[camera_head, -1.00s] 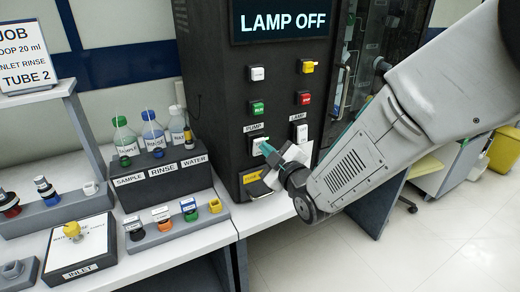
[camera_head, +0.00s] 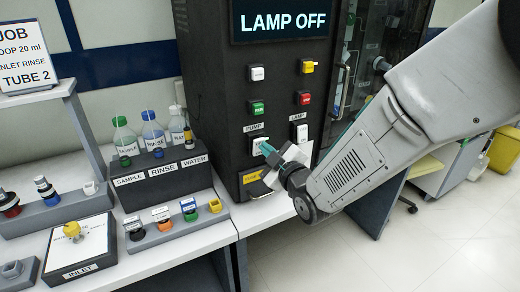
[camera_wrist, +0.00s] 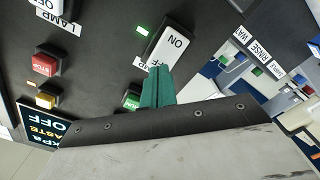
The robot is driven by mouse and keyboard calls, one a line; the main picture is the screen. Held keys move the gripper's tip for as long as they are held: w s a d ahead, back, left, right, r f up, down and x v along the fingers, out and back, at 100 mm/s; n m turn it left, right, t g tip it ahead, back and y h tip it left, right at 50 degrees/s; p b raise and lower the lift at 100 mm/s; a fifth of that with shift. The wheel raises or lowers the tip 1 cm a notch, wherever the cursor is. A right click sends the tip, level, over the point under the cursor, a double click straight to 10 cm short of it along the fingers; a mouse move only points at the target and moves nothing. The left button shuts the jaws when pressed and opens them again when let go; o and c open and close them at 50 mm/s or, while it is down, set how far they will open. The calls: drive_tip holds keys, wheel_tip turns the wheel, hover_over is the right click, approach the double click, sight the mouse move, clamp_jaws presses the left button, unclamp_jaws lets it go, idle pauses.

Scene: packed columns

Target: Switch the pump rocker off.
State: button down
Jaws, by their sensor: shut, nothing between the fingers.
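The pump rocker (camera_wrist: 172,40) is a white switch on the dark cabinet, with ON readable on its face in the wrist view. A small green light (camera_wrist: 143,30) glows beside it. In the head view the pump rocker (camera_head: 258,146) shows under the PUMP label (camera_head: 254,127), partly hidden by my fingers. My gripper (camera_wrist: 158,72) has its teal fingers shut together and empty, with the tips at the label end of the rocker. It also shows in the head view (camera_head: 267,148). I cannot tell whether the tips touch the rocker.
The lamp rocker (camera_head: 302,133) is just right of the pump rocker. A green button (camera_head: 257,108), a red button (camera_head: 304,98) and a yellow button (camera_head: 307,66) sit above. The display (camera_head: 283,22) reads LAMP OFF. Bottles and a rack (camera_head: 175,232) stand left.

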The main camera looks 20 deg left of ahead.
drive_tip(key=shift+w+a, duration=0.5)
drive_tip(key=shift+a, duration=0.05)
idle(0.6)
drive_tip(key=v, duration=0.7)
idle(0.5)
idle(0.3)
